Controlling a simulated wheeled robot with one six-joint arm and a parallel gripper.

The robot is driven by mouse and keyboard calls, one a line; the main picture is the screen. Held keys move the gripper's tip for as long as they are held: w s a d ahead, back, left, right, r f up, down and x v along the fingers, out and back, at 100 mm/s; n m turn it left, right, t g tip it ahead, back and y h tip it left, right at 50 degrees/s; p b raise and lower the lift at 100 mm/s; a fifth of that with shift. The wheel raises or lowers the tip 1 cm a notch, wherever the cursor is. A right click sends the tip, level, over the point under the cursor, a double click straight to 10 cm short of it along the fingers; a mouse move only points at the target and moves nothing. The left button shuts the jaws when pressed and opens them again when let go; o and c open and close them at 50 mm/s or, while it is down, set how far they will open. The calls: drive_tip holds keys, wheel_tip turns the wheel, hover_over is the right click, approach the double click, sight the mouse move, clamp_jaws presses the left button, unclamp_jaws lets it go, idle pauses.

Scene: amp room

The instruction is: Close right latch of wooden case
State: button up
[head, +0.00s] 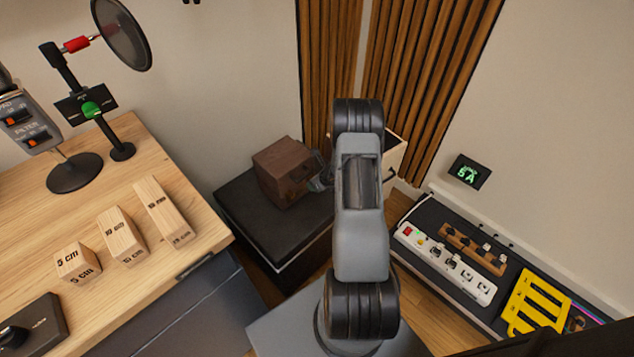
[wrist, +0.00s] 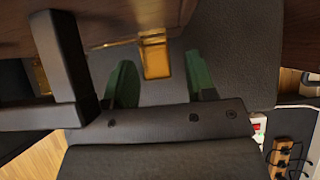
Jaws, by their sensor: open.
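The dark brown wooden case (head: 285,170) sits on a black-topped stand, left of my arm. Its face toward my gripper is partly hidden in the head view. In the wrist view the case's brown wood (wrist: 185,14) fills the top edge. A brass latch piece (wrist: 155,56) sticks out from it, between and just beyond my green fingertips. My gripper (wrist: 163,75) is open, with one finger on each side of the latch in the picture; I see no contact. In the head view my gripper (head: 321,180) is small, close beside the case. Another brass piece (wrist: 41,77) shows at left, partly hidden.
The black stand (head: 238,211) has bare top around the case. A wooden desk (head: 190,225) with labelled blocks is at left. A dark angled bar (wrist: 62,60) crosses the left of the wrist view. A shelf at right holds a power strip (head: 447,262) and a yellow rack (head: 535,303).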

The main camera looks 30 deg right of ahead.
drive_tip(key=p+v, duration=0.2)
drive_tip(key=v, duration=1.1)
drive_tip(key=shift+s+r+p, duration=0.25)
drive_tip(key=shift+r+p, duration=0.05)
drive_tip(key=s+a+r+n+g+y+p, duration=0.25)
drive_tip(key=a+r+n, duration=0.35)
drive_tip(key=n, duration=0.3)
drive_tip(key=s+a+r+n+g+y+p, duration=0.1)
drive_tip(key=s+a+r+n+g, duration=0.15)
drive_tip(key=a+r+n, duration=0.5)
drive_tip(key=s+a+r+n+h+p, duration=0.2)
drive_tip(key=s+a+r+n+p, duration=0.2)
drive_tip(key=r+n, duration=0.5)
drive_tip(key=s+a+r+n+t+h+p, duration=0.1)
drive_tip(key=s+a+r+n+p, duration=0.3)
drive_tip(key=r+n, duration=0.4)
wheel_tip(320, 180, up, 6)
drive_tip(key=a+h+p, duration=0.1)
drive_tip(key=a, duration=0.1)
drive_tip(key=shift+a+n+h, duration=0.35)
